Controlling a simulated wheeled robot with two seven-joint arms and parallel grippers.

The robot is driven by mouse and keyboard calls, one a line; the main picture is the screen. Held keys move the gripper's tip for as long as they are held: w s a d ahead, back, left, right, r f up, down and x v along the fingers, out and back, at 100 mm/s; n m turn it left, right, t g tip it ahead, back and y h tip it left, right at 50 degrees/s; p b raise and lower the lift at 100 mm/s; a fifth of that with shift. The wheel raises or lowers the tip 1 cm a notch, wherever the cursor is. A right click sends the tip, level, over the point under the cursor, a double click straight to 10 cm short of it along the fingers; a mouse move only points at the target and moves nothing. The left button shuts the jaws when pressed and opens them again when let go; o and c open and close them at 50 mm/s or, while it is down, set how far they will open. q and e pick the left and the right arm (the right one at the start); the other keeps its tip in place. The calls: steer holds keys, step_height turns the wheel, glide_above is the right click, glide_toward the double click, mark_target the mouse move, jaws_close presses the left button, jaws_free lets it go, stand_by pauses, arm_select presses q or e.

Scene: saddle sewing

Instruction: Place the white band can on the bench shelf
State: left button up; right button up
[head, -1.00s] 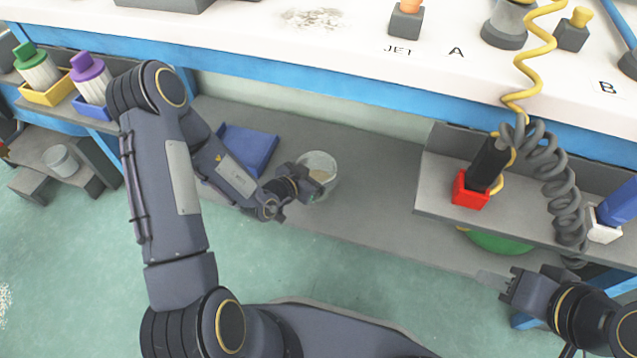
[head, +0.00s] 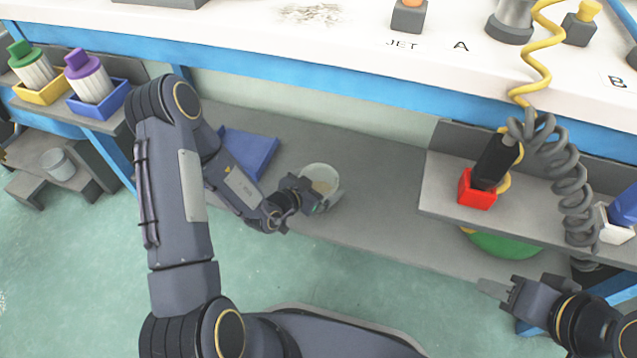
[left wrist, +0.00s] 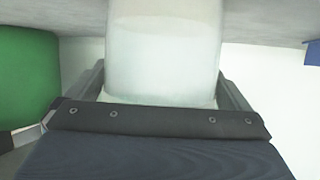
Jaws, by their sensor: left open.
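The can, pale and whitish with an open top (head: 324,175), is at the grey lower bench shelf (head: 375,185), right of a blue tray. My left gripper (head: 314,203) is at its front side. In the left wrist view the can (left wrist: 163,55) stands between the two open fingers (left wrist: 163,95). Whether its base touches the shelf is hidden by the gripper. My right gripper (head: 497,288) is low at the right, in front of the shelf, apart from the can; its jaw opening is unclear.
The blue tray (head: 250,152) lies left of the can. A raised grey shelf (head: 440,190) with a red holder (head: 477,190) is to the right, with a green round thing (head: 500,243) beneath. Shelf between is clear.

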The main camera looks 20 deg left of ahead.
arm_select(q)
steer(key=shift+r, duration=0.2)
steer(key=p+v, duration=0.4)
steer(key=v, duration=0.7)
steer(key=d+r+m+h, duration=0.4)
steer(key=r+m+h, duration=0.1)
steer(key=r+m, duration=0.65)
steer(key=s+d+r+m+g+h, duration=0.25)
steer(key=s+r+m+g, duration=0.2)
steer(key=m, duration=0.75)
steer(key=s+d+r+m+g+h, duration=0.1)
steer(key=s+d+r+m+g, duration=0.3)
steer(key=m, duration=0.8)
steer(key=s+a+r+m+t+y, duration=0.1)
steer(key=s+a+m+y, duration=0.4)
steer(key=m, duration=1)
steer(key=s+a+r+m+t+y, duration=0.1)
steer(key=s+a+m+y, duration=0.4)
steer(key=m, duration=1)
steer(key=shift+s+a+r, duration=0.25)
steer(key=shift+a+r, duration=0.3)
steer(key=shift+a, duration=0.05)
